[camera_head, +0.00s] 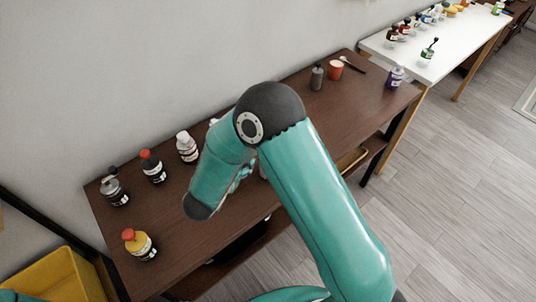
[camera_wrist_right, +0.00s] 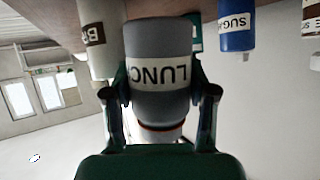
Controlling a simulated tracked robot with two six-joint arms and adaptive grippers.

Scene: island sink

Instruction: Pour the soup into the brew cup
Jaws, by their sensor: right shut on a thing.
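In the right wrist view my right gripper (camera_wrist_right: 160,88) is shut around a grey cylindrical container (camera_wrist_right: 160,45) with a white band lettered "LUNC…". The lettering is upside down in this picture. A white cylinder (camera_wrist_right: 100,38) with a dark label starting with "B" stands beside it on the left; the rest of its label is hidden, so I cannot tell whether it is the brew cup. My left gripper is out of view.
A blue container lettered "SUG…" (camera_wrist_right: 236,30) stands to the right in the wrist view. In the head view, several bottles stand on the brown table (camera_head: 165,245), with an orange-red cup (camera_head: 336,70) at its far end. A yellow bin (camera_head: 62,280) is at lower left.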

